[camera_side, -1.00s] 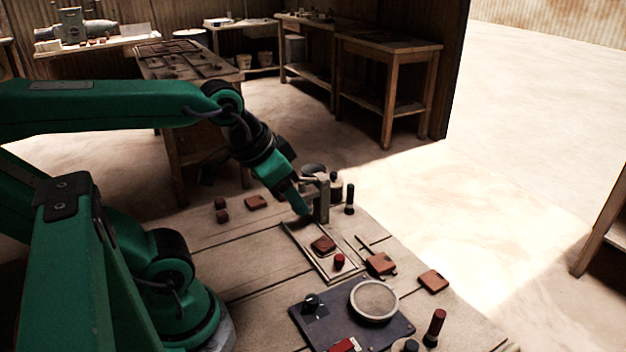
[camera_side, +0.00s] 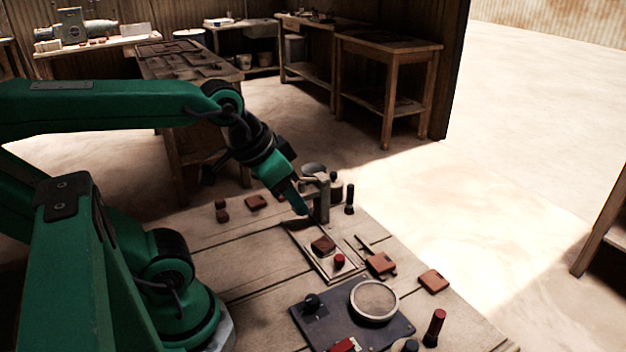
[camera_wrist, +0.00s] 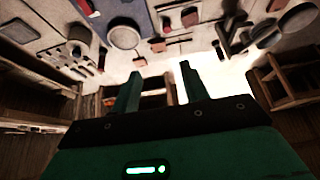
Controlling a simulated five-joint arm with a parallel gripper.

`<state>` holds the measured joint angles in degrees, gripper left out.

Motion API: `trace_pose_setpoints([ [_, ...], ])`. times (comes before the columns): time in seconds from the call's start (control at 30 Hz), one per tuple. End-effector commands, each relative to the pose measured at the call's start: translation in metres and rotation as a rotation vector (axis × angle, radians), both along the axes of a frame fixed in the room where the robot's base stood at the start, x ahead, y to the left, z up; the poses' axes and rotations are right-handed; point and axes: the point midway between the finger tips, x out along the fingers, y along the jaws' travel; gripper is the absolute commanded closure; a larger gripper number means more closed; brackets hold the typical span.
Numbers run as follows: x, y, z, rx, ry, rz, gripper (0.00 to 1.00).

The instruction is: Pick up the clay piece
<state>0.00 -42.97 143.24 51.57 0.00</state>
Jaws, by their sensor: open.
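Several reddish-brown pieces lie on the bench; I cannot tell which one the task calls the clay piece. One square piece (camera_side: 323,244) sits inside a pale rectangular frame (camera_side: 318,268). A dark reddish patch (camera_side: 299,223) shows at the far end of that frame, just below my gripper (camera_side: 302,210); its shape is partly hidden. My gripper points down beside a grey metal press stand (camera_side: 321,198). In the wrist view its two fingers (camera_wrist: 160,82) are spread apart with nothing between them. Brown pieces (camera_wrist: 189,17) show beyond the fingertips there.
A dark plate with a round dish (camera_side: 374,301) lies at the front. Brown tiles (camera_side: 433,281) lie at the right and another (camera_side: 256,202) at the back left. Dark upright pegs (camera_side: 349,199) stand right of the press.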

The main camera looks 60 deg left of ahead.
Motion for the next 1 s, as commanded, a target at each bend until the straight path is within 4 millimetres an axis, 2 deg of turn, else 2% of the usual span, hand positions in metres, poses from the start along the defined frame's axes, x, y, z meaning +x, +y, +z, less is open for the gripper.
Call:
trace_pose_setpoints([
  [0.07, 0.000, 0.000, 0.000, 0.000, 0.000, 0.000, 0.51],
  [0.13, 0.000, 0.000, 0.000, 0.000, 0.000, 0.000, 0.38],
  [0.17, 0.000, 0.000, 0.000, 0.000, 0.000, 0.000, 0.35],
  [0.63, 0.005, 0.002, -0.002, 0.000, 0.019, 0.009, 0.35],
  [0.77, 0.014, 0.006, -0.006, 0.000, 0.050, 0.024, 0.35],
  [1.0, 0.041, 0.018, -0.021, -0.003, 0.138, 0.065, 0.35],
])
